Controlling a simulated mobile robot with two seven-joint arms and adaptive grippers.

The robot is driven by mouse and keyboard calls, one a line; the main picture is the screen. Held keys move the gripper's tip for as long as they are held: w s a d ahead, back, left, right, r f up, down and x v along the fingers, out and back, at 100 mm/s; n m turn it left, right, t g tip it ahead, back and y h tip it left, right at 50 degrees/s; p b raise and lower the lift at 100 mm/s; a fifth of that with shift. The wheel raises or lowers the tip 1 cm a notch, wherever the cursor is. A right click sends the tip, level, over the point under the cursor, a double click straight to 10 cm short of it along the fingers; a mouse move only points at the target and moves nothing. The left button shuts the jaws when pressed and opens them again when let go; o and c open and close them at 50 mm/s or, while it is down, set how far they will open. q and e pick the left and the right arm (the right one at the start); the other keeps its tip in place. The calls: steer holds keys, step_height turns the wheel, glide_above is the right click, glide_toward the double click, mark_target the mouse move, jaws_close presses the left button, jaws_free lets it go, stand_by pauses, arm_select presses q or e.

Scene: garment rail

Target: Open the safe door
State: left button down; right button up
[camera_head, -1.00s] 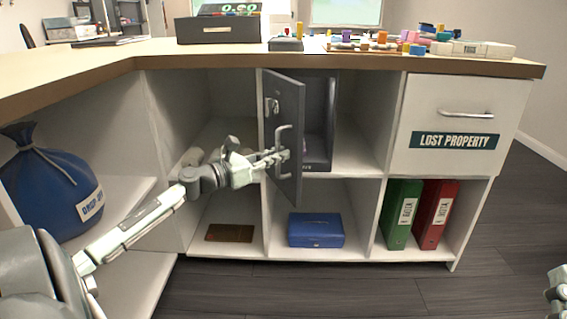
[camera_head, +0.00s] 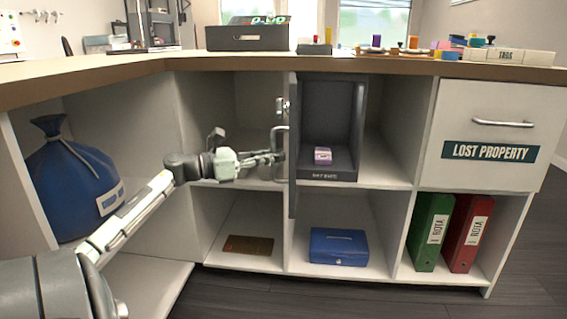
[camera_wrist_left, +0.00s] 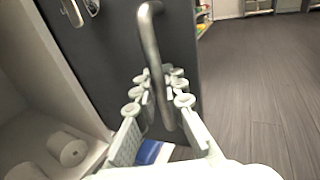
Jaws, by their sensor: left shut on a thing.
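The dark grey safe (camera_head: 331,101) sits in an upper compartment of the counter, and its inside is in view. Its door (camera_head: 292,150) is swung out on the left side and shows nearly edge-on; its front face fills much of the left wrist view (camera_wrist_left: 105,60). A small purple-and-pink item (camera_head: 323,155) rests on the safe's floor. My left gripper (camera_head: 279,157) is shut on the door's bar handle (camera_head: 276,145); the fingers lie around the metal bar (camera_wrist_left: 150,45) in the wrist view. My right gripper is not in view.
A blue cash box (camera_head: 338,247) sits below the safe, with green (camera_head: 428,230) and red (camera_head: 466,232) binders to its right. The lost-property drawer (camera_head: 489,125) is shut. A blue sack (camera_head: 70,185) stands at the left. Floor in front is clear.

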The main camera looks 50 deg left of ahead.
arm_select(q)
steer(key=shift+s+a, duration=0.4)
steer(key=shift+a, duration=0.3)
steer(key=c, duration=1.6)
jaws_free()
steer(key=v, duration=1.2)
steer(key=shift+s, duration=0.1)
